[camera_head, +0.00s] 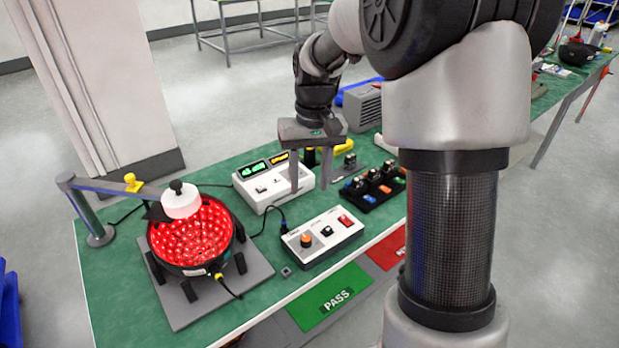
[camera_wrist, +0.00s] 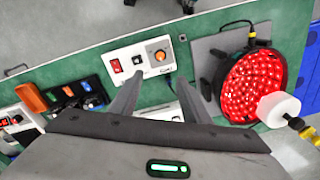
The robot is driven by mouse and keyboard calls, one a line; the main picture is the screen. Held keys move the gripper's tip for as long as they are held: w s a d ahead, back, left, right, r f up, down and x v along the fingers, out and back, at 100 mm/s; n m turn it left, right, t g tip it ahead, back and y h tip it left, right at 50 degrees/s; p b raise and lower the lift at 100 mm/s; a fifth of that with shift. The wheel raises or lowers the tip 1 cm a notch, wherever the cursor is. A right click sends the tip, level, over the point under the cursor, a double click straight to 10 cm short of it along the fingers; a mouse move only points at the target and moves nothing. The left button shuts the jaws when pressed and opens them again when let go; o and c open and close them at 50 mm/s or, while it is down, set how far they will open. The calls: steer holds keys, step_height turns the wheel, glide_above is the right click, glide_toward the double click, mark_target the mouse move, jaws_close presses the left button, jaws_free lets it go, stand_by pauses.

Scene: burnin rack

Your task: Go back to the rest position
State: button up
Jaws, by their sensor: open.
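My gripper (camera_head: 309,170) points down over the green bench (camera_head: 225,319), with its two fingers apart and nothing between them. In the head view it hangs in front of the white instrument with green and amber displays (camera_head: 274,181) and above the white control box with an orange knob (camera_head: 322,236). In the wrist view my gripper (camera_wrist: 154,98) shows its fingers spread, with the control box (camera_wrist: 141,58) just beyond the tips. It appears apart from everything on the bench. My own arm hides part of the bench at the right.
A round fixture glowing red (camera_head: 190,236) stands on a grey plate at the left, under a jointed lamp arm (camera_head: 120,186). A black tray of small parts (camera_head: 372,187) lies right of the gripper. A green PASS mat (camera_head: 329,297) and a red mat (camera_head: 387,248) lie along the front.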

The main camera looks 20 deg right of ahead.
steer(key=shift+r, duration=0.1)
steer(key=s+a+r+t+p, duration=0.1)
steer(key=s+r+t+p, duration=0.4)
steer(key=s+r+p, duration=0.6)
steer(key=s+r, duration=1)
steer(key=s, duration=0.1)
steer(key=shift+s+r+t+h, duration=0.15)
steer(key=shift+r+t+h, duration=0.15)
steer(key=shift+r, duration=0.1)
steer(key=shift+a, duration=0.15)
stand_by(0.5)
